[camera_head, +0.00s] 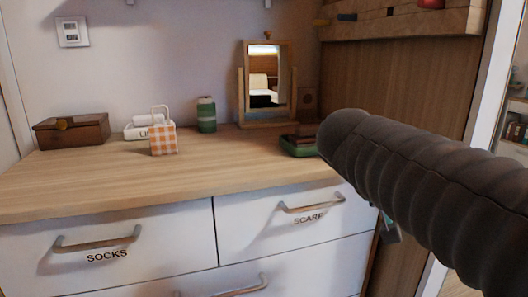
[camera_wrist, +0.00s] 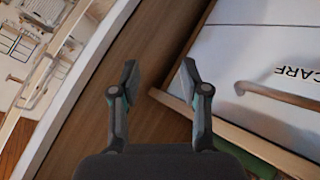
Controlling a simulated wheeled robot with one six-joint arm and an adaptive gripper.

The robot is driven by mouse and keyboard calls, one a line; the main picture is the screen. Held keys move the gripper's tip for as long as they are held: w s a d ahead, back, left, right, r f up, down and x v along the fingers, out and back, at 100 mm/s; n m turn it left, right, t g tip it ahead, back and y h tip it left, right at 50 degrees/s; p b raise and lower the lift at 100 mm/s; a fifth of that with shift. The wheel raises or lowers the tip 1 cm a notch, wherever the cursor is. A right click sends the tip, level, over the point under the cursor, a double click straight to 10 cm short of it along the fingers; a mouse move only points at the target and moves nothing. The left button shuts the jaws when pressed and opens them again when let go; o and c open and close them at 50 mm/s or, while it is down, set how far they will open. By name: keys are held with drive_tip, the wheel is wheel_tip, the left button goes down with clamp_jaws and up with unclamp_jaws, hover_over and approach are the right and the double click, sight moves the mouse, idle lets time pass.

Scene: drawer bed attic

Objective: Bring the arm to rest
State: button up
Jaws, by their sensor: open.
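My arm (camera_head: 430,185), dark and ribbed, reaches in from the right of the head view, in front of the dresser's right end. My gripper (camera_wrist: 158,80) is open in the wrist view, with nothing between its two fingers. The fingers are apart from the white drawer front (camera_wrist: 235,55) marked SCARF, which lies to their right with its handle (camera_wrist: 280,97). In the head view the gripper is mostly hidden behind the arm; only a small part shows below it.
The dresser top (camera_head: 90,185) holds a brown box (camera_head: 72,130), a checked basket (camera_head: 163,138), a green striped jar (camera_head: 206,114), a mirror (camera_head: 263,85) and a green tray (camera_head: 298,148). Drawers marked SOCKS (camera_head: 105,250) and SCARF (camera_head: 290,222) look shut. A wooden panel (camera_head: 400,85) stands at right.

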drive_tip(key=s+a+f+n+y, duration=0.1)
drive_tip(key=s+a+f+y, duration=0.3)
drive_tip(key=s+f, duration=0.3)
drive_tip(key=s+a+f+n+y, duration=0.1)
drive_tip(key=s+a+f+y, duration=0.3)
drive_tip(key=s+f, duration=0.3)
wheel_tip(320, 180, down, 3)
drive_tip(key=shift+s+r+p, duration=0.15)
drive_tip(key=shift+s+p, duration=0.05)
drive_tip(key=shift+p, duration=0.2)
